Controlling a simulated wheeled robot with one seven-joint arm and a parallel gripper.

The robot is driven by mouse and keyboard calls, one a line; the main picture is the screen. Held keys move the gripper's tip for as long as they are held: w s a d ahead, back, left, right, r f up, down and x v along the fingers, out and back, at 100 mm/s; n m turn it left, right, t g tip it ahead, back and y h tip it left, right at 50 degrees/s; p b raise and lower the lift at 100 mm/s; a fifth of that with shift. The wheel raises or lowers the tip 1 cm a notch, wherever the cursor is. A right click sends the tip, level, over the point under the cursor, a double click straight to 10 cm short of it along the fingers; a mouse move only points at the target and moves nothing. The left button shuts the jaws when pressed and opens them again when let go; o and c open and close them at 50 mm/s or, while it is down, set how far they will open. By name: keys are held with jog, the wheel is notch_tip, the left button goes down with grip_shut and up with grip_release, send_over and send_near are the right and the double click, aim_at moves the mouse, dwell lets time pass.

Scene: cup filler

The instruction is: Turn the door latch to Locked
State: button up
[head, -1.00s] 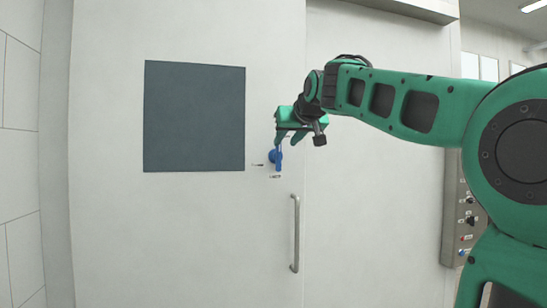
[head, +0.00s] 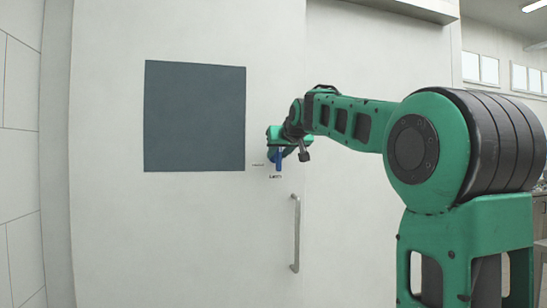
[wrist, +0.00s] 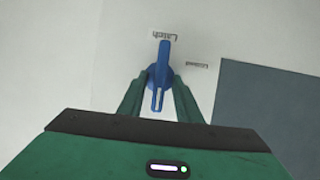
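The blue door latch (head: 279,160) is on the white door, with its lever pointing down in the head view. In the wrist view, which is turned over, the latch lever (wrist: 164,55) points up toward the "Latch" label (wrist: 166,36). A smaller label that seems to read "Locked" (wrist: 197,65) is to the right there. It shows left of the lever in the head view (head: 257,164). My gripper (wrist: 159,80) has one finger on each side of the latch's round base, apart from the narrow lever. The head view shows my gripper (head: 275,148) at the latch, partly covering its top.
A dark square panel (head: 195,116) is left of the latch on the door. A vertical grey handle (head: 295,233) is below and right of the latch. A white wall is at the left. The door surface around the latch is otherwise flat and clear.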

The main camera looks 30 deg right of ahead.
grip_shut()
jog(key=shift+a, duration=0.15)
